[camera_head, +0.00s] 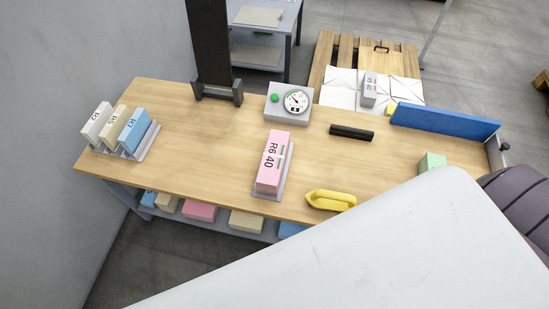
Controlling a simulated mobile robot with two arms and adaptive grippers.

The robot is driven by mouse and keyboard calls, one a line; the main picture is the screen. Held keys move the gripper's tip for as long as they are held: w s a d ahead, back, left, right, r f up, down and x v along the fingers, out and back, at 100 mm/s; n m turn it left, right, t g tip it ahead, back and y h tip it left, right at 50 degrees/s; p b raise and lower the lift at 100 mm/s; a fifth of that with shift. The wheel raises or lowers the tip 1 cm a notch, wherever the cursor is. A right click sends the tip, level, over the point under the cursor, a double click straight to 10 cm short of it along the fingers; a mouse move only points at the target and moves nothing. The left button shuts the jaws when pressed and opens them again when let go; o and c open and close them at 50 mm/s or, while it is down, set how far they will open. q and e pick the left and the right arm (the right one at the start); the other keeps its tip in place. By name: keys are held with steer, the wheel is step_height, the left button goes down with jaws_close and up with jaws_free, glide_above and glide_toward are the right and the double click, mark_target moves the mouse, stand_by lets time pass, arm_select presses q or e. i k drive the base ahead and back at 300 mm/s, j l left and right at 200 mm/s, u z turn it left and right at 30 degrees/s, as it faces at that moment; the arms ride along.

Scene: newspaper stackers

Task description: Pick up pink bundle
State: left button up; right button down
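The pink bundle (270,165), marked "R6 40", lies on a narrow grey tray (287,180) on the wooden table, near the middle of its front edge. Its top and front faces show, with nothing covering them. Neither of my grippers is in view. A large white surface fills the lower right of the picture and hides the front right part of the table.
The wooden table (200,140) bears a rack of bundles (120,130) at left, a dial scale (290,104), a black bar (351,133), a yellow-handled tool (330,200), a green block (432,163) and a blue panel (445,122). A dark post (210,45) stands behind.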

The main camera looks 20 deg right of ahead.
mark_target(269, 177)
steer(key=i+j+z, duration=0.15)
steer(key=j+z, duration=0.7)
steer(key=j, duration=0.2)
steer(key=j+z, duration=0.45)
steer(key=j, duration=0.15)
